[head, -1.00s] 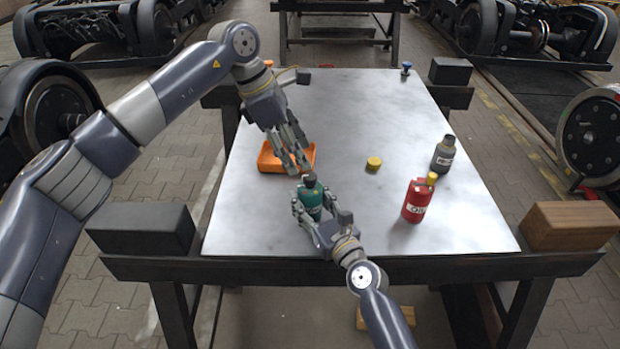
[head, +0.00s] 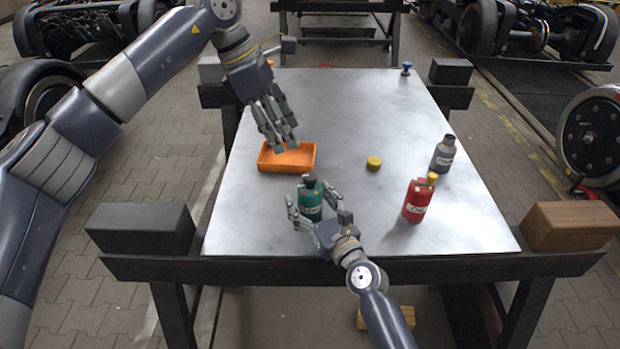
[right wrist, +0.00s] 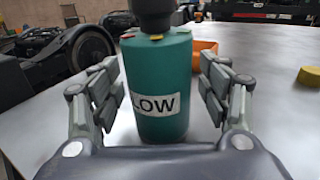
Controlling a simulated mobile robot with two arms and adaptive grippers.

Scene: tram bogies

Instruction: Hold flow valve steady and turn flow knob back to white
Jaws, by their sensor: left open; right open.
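The flow valve (head: 311,205) is a teal cylinder standing upright near the table's front. Its label, partly cut off, reads "LOW" in the right wrist view (right wrist: 165,75). The dark flow knob (head: 309,181) sits on its top; its lower part shows in the right wrist view (right wrist: 152,14), above small red and yellow marks on the rim. Which mark the knob points to cannot be told. My right gripper (head: 313,206) is open, with fingers on either side of the valve and gaps visible. My left gripper (head: 284,143) is open and empty above the orange tray, behind the valve.
The orange tray (head: 288,170) is on the metal table (head: 340,115). A yellow cap (head: 374,163), a red bottle (head: 417,203) and a grey bottle (head: 443,155) stand to the right. A small blue item (head: 406,68) is at the back edge. The table's middle is clear.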

